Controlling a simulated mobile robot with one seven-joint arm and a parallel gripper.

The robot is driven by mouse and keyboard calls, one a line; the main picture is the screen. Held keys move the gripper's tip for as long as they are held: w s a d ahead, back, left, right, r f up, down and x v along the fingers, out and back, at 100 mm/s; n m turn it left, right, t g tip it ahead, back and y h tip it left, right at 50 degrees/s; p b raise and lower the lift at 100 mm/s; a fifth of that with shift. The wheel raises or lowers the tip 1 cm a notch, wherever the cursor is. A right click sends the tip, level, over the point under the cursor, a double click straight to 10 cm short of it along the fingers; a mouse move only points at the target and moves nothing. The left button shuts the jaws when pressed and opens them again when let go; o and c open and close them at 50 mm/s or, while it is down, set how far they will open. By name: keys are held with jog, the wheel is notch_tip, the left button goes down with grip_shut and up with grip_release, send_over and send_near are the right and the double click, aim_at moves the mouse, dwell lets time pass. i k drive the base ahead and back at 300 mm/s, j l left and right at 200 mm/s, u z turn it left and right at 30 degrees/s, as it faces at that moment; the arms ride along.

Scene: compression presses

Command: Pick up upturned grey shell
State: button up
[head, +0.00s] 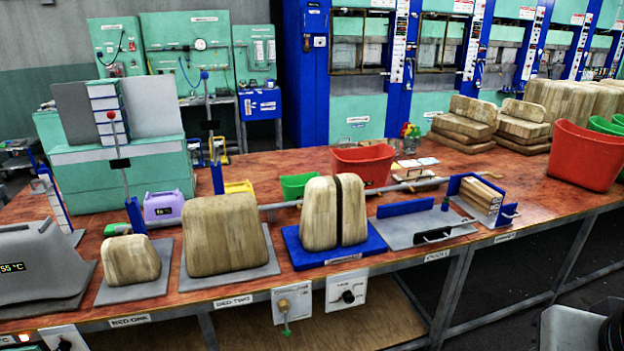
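A grey shell-like housing (42,262) with a small lit display reading 55 °C stands on a grey plate at the left end of the bench. It is cut off by the left picture edge. I cannot tell whether it is upturned, and I see no other clearly upturned grey shell on the bench. My gripper is not in view.
The wooden bench (265,166) carries a small block (130,260), a larger block (223,236) and a split block (320,213) on a blue base. Red bins (582,155) and a green bin (296,186) stand behind. Upright rods (211,130) rise at the left. A grey object (572,330) shows bottom right.

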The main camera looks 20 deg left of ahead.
aim_at(38, 261)
jog(key=u, duration=2.85)
jog(key=z, duration=1.9)
jog(key=u, duration=1.65)
